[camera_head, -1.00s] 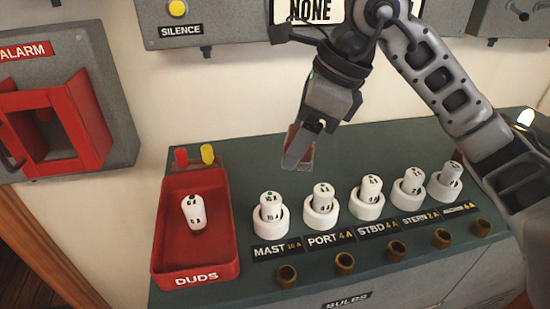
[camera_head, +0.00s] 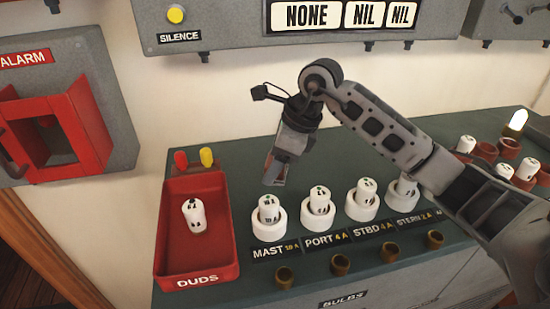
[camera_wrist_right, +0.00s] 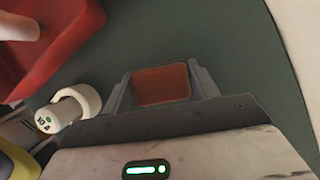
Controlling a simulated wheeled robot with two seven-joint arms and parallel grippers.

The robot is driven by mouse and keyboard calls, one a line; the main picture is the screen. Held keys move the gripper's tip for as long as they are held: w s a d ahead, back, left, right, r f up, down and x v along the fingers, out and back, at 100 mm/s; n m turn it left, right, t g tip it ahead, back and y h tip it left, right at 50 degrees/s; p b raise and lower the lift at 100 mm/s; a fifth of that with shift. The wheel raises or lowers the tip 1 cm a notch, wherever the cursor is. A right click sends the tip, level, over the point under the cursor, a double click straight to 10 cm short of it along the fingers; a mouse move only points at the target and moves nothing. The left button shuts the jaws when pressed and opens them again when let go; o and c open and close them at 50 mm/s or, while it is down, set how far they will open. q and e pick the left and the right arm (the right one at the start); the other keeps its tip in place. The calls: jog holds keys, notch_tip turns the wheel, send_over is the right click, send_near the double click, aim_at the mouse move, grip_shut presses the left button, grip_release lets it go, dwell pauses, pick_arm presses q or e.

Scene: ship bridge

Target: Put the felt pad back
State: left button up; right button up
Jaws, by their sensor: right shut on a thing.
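My right gripper (camera_head: 270,180) is low over the back of the green bench top, right of the red DUDS tray (camera_head: 226,255) and behind the MAST socket (camera_head: 268,228). In the wrist view the gripper (camera_wrist_right: 163,88) is shut on a reddish-brown flat piece, apparently the felt pad (camera_wrist_right: 163,84), between its fingers. In the head view the pad is mostly hidden by the fingers. I cannot tell whether it touches the bench. My left gripper is not in view.
A white fuse (camera_head: 194,216) lies in the DUDS tray, with red and yellow pegs (camera_head: 206,157) behind it. White sockets with fuses stand in a row in front of my gripper. Red holders (camera_head: 507,148) stand at the right. The bench top beside the gripper is bare.

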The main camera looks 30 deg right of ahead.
jog(key=shift+f, duration=0.15)
jog(key=o, duration=0.9)
jog(key=shift+o, duration=0.2)
jog(key=shift+r, duration=0.35)
jog(key=v, duration=1.1)
jog(key=shift+d+r, duration=0.15)
jog(key=shift+r, duration=0.2)
jog(key=shift+s, duration=0.1)
